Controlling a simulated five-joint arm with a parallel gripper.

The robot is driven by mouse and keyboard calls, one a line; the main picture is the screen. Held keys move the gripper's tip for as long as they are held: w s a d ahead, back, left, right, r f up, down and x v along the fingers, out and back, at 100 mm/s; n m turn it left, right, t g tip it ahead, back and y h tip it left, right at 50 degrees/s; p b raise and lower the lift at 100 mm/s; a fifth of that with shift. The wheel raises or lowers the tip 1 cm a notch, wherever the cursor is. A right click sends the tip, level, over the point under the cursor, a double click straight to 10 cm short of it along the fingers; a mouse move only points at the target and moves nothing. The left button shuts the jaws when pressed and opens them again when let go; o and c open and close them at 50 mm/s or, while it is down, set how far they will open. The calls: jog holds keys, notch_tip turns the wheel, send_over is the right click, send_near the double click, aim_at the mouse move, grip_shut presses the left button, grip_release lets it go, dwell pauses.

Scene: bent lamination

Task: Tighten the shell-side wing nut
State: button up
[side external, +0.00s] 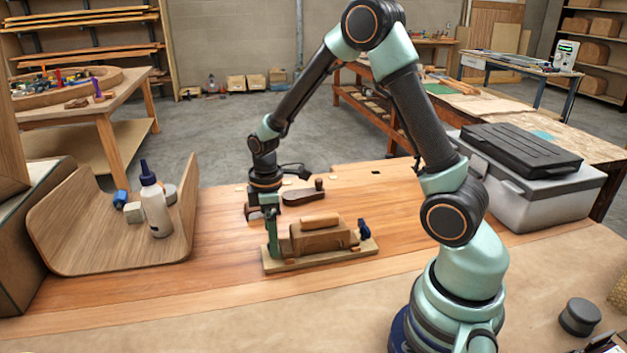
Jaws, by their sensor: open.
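A wooden form block (325,236) sits on a flat wooden base (322,261) on the bench. A dark blue clamp part (364,230) stands at the base's right end. A curved plywood shell (75,232) rests on the bench at the left. My gripper (262,215) is open and points down at the left end of the form, the end towards the shell. A green upright piece (272,243) shows just below it; I cannot tell whether they touch. No wing nut can be made out at this size; my gripper may cover the left end's hardware.
A glue bottle (155,205) stands in the shell beside small blocks. A hand plane (303,194) lies behind the form. A grey case (535,185) stands at the back right, and a dark round knob (579,316) at the front right.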

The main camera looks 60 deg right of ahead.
jog(key=shift+f, duration=0.45)
jog(key=c, duration=1.2)
jog(key=shift+c, duration=0.2)
